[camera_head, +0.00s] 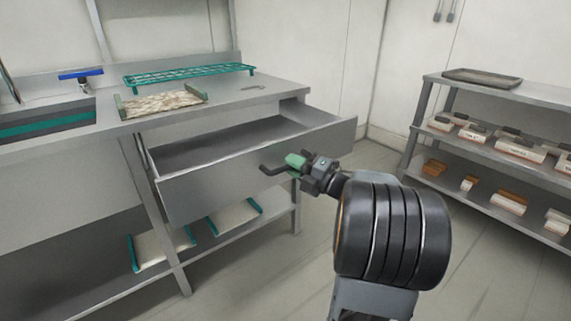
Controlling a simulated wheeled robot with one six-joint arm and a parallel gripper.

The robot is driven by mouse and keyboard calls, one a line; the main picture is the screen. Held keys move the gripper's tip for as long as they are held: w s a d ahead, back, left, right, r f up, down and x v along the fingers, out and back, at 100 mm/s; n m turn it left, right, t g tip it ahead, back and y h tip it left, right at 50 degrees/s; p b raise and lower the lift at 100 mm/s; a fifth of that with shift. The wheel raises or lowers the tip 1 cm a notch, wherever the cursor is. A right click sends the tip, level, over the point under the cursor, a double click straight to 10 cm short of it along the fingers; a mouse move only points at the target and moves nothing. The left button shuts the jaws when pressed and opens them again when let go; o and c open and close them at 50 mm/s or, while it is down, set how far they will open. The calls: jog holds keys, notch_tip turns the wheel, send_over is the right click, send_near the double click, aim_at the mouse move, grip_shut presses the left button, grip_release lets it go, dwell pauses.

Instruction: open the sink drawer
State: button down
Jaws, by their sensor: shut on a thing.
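The sink drawer (225,180) is a grey metal drawer under the counter, pulled well out so that its empty inside shows. Its dark bar handle (269,171) sits on the front panel. My gripper (290,164) is at the right part of the handle and is shut on it. My dark wrist and arm hide the area just right of the handle. The fingertips are small and their exact contact is hard to make out.
On the counter (230,98) are a green wire rack (188,73) and a tray (162,103). Trays with green ends (235,217) lie on the shelf below. A shelf unit (500,90) with several boxes stands at the right. The floor between is clear.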

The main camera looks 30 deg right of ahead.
jog(key=shift+s, duration=0.3)
jog(key=c, duration=1.1)
grip_release()
jog(key=p+v, duration=0.1)
jog(key=v, duration=1.2)
jog(key=shift+s+d+f+p, duration=0.2)
jog(key=shift+s+d+p, duration=0.1)
jog(key=shift+p, duration=0.1)
